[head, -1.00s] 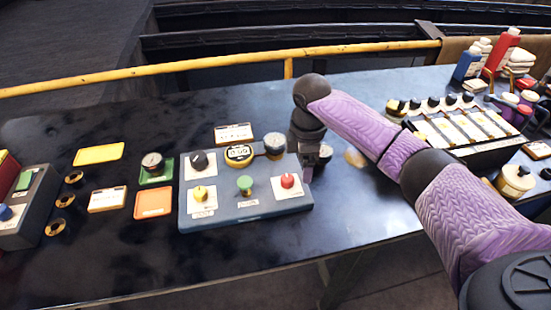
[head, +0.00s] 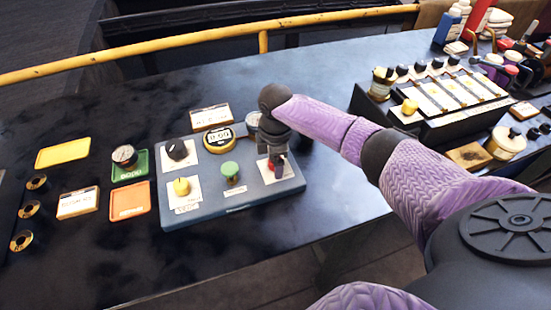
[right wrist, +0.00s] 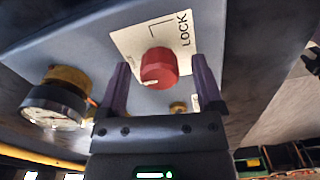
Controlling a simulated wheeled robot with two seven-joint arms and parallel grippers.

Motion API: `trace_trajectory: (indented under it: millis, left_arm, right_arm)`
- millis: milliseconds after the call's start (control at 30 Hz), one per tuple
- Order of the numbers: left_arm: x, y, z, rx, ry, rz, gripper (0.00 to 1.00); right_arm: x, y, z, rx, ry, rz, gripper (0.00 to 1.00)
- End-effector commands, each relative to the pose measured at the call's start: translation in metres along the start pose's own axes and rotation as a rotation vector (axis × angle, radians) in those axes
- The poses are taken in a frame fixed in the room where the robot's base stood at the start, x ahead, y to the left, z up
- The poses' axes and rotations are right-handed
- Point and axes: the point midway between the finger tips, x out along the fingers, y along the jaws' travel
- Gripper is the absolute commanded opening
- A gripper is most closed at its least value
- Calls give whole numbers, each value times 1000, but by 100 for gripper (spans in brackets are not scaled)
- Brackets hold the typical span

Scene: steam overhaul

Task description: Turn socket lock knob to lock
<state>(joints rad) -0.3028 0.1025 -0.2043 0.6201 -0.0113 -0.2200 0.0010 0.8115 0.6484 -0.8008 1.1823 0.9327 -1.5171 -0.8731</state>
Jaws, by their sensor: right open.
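The red socket lock knob (right wrist: 158,68) sits on a white plate (right wrist: 130,42) marked LOCK on the blue-grey panel (head: 205,205). In the right wrist view the word LOCK is up and right of the knob. A small pale mark shows on the knob's lower edge. My right gripper (right wrist: 160,62) is open, with one finger on each side of the knob and a gap showing on both sides. In the head view my right gripper (head: 277,163) is over the panel's right end and mostly hides the knob. My left gripper is not in view.
A gauge (right wrist: 58,105) is close to the right gripper. A rack (head: 440,100) stands to the right. The table front is clear.

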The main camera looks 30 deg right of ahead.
Motion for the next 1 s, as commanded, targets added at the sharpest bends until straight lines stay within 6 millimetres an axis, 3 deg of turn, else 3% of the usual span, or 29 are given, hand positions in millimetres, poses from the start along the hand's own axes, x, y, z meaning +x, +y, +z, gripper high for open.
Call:
trace_trajectory:
  millis: [67,400,467,767,1000]
  left_arm:
    - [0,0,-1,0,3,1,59]
    - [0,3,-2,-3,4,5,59]
    - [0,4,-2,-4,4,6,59]
    - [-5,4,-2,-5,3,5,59]
    - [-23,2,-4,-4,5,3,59]
  right_arm:
    - [0,0,0,0,0,0,83]
    - [-1,0,0,0,0,0,11]
    - [-1,0,0,0,0,0,0]
    - [-2,0,0,32,0,-1,0]
    - [-5,0,0,171,0,-1,0]
